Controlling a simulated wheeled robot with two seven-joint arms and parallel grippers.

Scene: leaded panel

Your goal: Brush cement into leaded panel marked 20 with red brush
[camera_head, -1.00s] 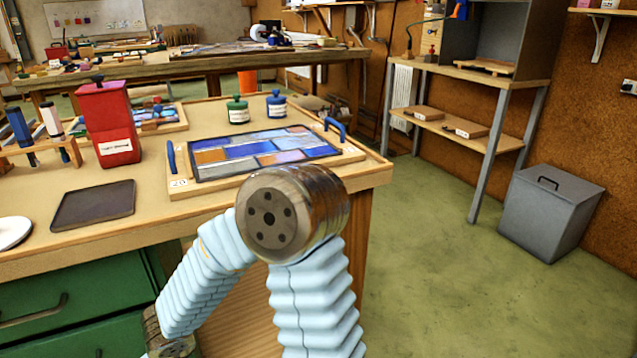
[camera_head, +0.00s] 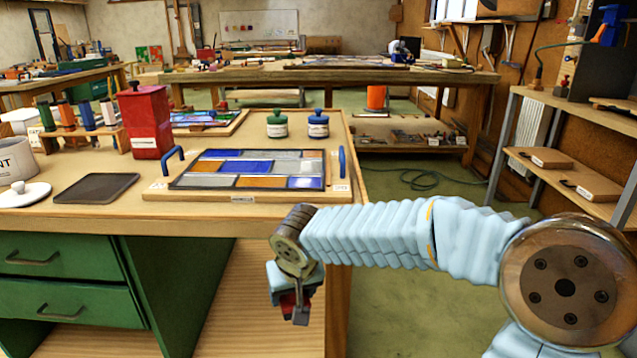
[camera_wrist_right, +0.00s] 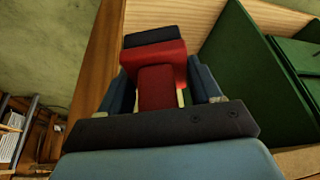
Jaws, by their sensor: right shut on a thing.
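The leaded panel (camera_head: 248,168) of blue, orange and grey glass lies flat on a wooden board on the bench, with a blue handle at each side. A label reading 20 (camera_head: 342,188) is at the board's front right corner. My right gripper (camera_head: 294,302) hangs in front of the bench, below its top, shut on the red brush (camera_head: 288,301). In the right wrist view the red brush (camera_wrist_right: 157,58) sits between the blue fingers, its dark end pointing away. A white pot (camera_head: 14,160) with lettering ending in NT stands at the left edge, partly cut off. My left gripper is out of view.
A white lid (camera_head: 24,194), a dark tray (camera_head: 97,187), a red canister (camera_head: 146,122) and a tube rack stand left of the panel. Green drawers (camera_head: 75,290) are under the bench.

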